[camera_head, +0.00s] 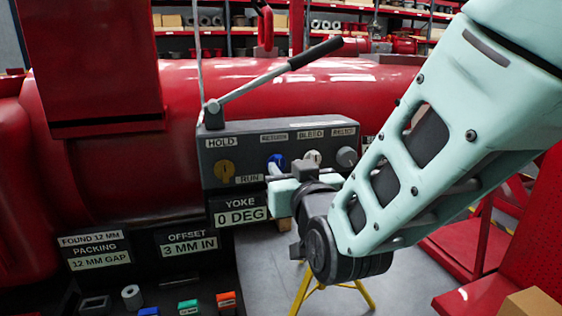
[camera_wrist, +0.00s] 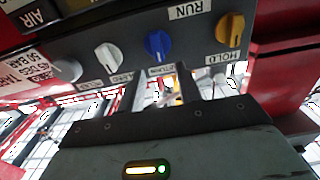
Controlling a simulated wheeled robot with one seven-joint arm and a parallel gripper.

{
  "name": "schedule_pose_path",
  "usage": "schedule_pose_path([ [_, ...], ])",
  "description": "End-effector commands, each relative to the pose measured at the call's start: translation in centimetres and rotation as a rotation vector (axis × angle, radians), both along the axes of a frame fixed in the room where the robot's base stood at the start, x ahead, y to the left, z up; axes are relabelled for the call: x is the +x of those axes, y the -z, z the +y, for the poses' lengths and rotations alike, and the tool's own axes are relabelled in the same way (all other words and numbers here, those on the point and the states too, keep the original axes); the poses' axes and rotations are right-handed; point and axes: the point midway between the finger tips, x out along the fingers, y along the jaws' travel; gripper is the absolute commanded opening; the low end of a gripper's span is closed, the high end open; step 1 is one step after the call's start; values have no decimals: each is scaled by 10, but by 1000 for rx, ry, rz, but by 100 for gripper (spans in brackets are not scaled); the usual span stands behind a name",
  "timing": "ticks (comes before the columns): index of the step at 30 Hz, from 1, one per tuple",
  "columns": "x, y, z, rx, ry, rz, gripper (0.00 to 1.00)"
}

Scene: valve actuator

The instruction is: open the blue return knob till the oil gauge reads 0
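The blue return knob (camera_head: 276,160) is on the front of the dark grey control box (camera_head: 228,128), under the RETURN label and partly hidden by my gripper in the head view. In the wrist view the blue knob (camera_wrist: 158,45) shows beyond the fingertips, its pale grip bar roughly along the fingers. My gripper (camera_wrist: 161,72) has its two fingers apart, with a gap between them. The knob lies in line with that gap; I cannot tell whether the fingers touch it. In the head view my gripper (camera_head: 284,177) is close to the box. I see no readable oil gauge.
A yellow hold/run knob (camera_head: 225,170) is left of the blue one; a white bleed knob (camera_head: 312,156) and a grey knob (camera_head: 346,157) are right. A long lever (camera_head: 265,82) rises above the box. A YOKE 0 DEG sign (camera_head: 240,210) hangs below.

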Motion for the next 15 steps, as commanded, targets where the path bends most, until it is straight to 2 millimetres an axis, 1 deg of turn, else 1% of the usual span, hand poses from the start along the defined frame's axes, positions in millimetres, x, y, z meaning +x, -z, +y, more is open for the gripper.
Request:
schedule_pose_path([
  [1,10,1,2,-2,2,-3,35],
  [6,31,0,9,-2,0,-2,35],
  [10,39,0,11,-1,1,-1,35],
  [15,41,0,12,-1,0,0,35],
])
